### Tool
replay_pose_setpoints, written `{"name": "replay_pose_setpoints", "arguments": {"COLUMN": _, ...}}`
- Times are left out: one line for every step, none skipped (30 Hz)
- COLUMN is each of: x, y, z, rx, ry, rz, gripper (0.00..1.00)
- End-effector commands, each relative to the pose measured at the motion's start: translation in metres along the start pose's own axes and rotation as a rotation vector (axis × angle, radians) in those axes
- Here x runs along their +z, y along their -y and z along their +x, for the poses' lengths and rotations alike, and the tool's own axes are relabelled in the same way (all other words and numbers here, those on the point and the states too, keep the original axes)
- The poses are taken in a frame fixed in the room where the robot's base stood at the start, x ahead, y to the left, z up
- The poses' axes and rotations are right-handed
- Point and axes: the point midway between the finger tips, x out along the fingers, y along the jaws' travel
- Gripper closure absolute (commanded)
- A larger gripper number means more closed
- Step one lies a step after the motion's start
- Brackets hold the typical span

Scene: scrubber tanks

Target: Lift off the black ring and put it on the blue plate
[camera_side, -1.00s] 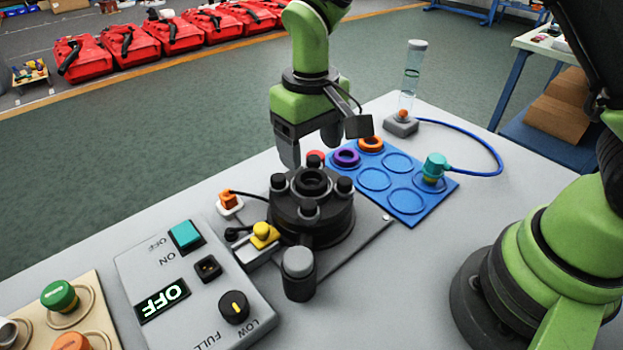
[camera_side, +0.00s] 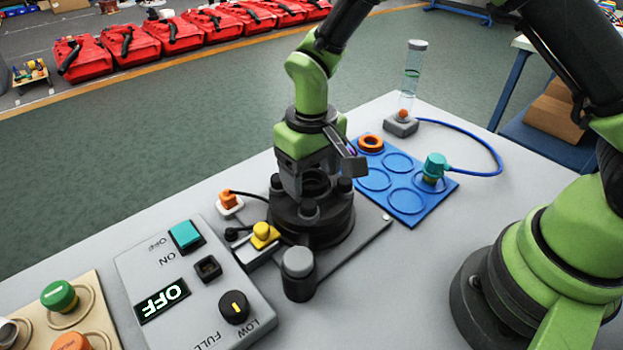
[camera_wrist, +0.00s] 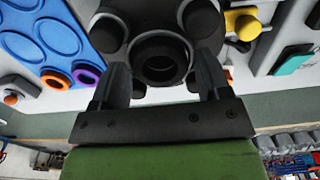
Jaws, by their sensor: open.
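The black ring (camera_side: 316,181) sits at the top centre of a round black housing (camera_side: 325,232), among several black knobs. In the wrist view the ring (camera_wrist: 160,42) lies between my two fingers. My gripper (camera_side: 303,189) is open and pointing down at the housing, with its fingers (camera_wrist: 161,72) on opposite sides of the ring. A gap shows between each finger and the ring; I cannot tell the exact fingertip height. The blue plate (camera_side: 398,180) lies to the right, with several round recesses, partly hidden behind my gripper.
An orange ring (camera_side: 370,143) and a purple ring (camera_wrist: 87,76) sit on the blue plate. A teal connector (camera_side: 435,165) with a blue hose stands at its right edge. A grey-capped post (camera_side: 299,262) and a control box (camera_side: 190,285) reading OFF stand near the housing.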

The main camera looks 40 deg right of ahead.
Motion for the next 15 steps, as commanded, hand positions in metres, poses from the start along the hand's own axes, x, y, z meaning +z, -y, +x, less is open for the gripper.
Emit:
{"name": "replay_pose_setpoints", "arguments": {"x": 0.0, "y": 0.0, "z": 0.0, "rx": 0.0, "ry": 0.0, "rz": 0.0, "gripper": 0.3}}
{"name": "replay_pose_setpoints", "arguments": {"x": 0.0, "y": 0.0, "z": 0.0, "rx": 0.0, "ry": 0.0, "rz": 0.0, "gripper": 0.3}}
{"name": "replay_pose_setpoints", "arguments": {"x": 0.0, "y": 0.0, "z": 0.0, "rx": 0.0, "ry": 0.0, "rz": 0.0, "gripper": 0.3}}
{"name": "replay_pose_setpoints", "arguments": {"x": 0.0, "y": 0.0, "z": 0.0, "rx": 0.0, "ry": 0.0, "rz": 0.0, "gripper": 0.32}}
{"name": "replay_pose_setpoints", "arguments": {"x": 0.0, "y": 0.0, "z": 0.0, "rx": 0.0, "ry": 0.0, "rz": 0.0, "gripper": 0.39}}
{"name": "replay_pose_setpoints", "arguments": {"x": 0.0, "y": 0.0, "z": -0.0001, "rx": 0.0, "ry": 0.0, "rz": 0.0, "gripper": 0.48}}
{"name": "replay_pose_setpoints", "arguments": {"x": 0.0, "y": 0.0, "z": -0.0001, "rx": 0.0, "ry": 0.0, "rz": 0.0, "gripper": 0.55}}
{"name": "replay_pose_setpoints", "arguments": {"x": 0.0, "y": 0.0, "z": -0.0001, "rx": 0.0, "ry": 0.0, "rz": 0.0, "gripper": 0.62}}
{"name": "replay_pose_setpoints", "arguments": {"x": 0.0, "y": 0.0, "z": -0.0001, "rx": 0.0, "ry": 0.0, "rz": 0.0, "gripper": 0.71}}
{"name": "replay_pose_setpoints", "arguments": {"x": 0.0, "y": 0.0, "z": -0.0001, "rx": 0.0, "ry": 0.0, "rz": 0.0, "gripper": 0.72}}
{"name": "replay_pose_setpoints", "arguments": {"x": 0.0, "y": 0.0, "z": -0.0001, "rx": 0.0, "ry": 0.0, "rz": 0.0, "gripper": 0.72}}
{"name": "replay_pose_setpoints", "arguments": {"x": 0.0, "y": 0.0, "z": -0.0001, "rx": 0.0, "ry": 0.0, "rz": 0.0, "gripper": 0.72}}
{"name": "replay_pose_setpoints", "arguments": {"x": 0.0, "y": 0.0, "z": -0.0001, "rx": 0.0, "ry": 0.0, "rz": 0.0, "gripper": 0.72}}
{"name": "replay_pose_setpoints", "arguments": {"x": 0.0, "y": 0.0, "z": -0.0002, "rx": 0.0, "ry": 0.0, "rz": 0.0, "gripper": 0.72}}
{"name": "replay_pose_setpoints", "arguments": {"x": 0.0, "y": 0.0, "z": -0.0003, "rx": 0.0, "ry": 0.0, "rz": 0.0, "gripper": 0.72}}
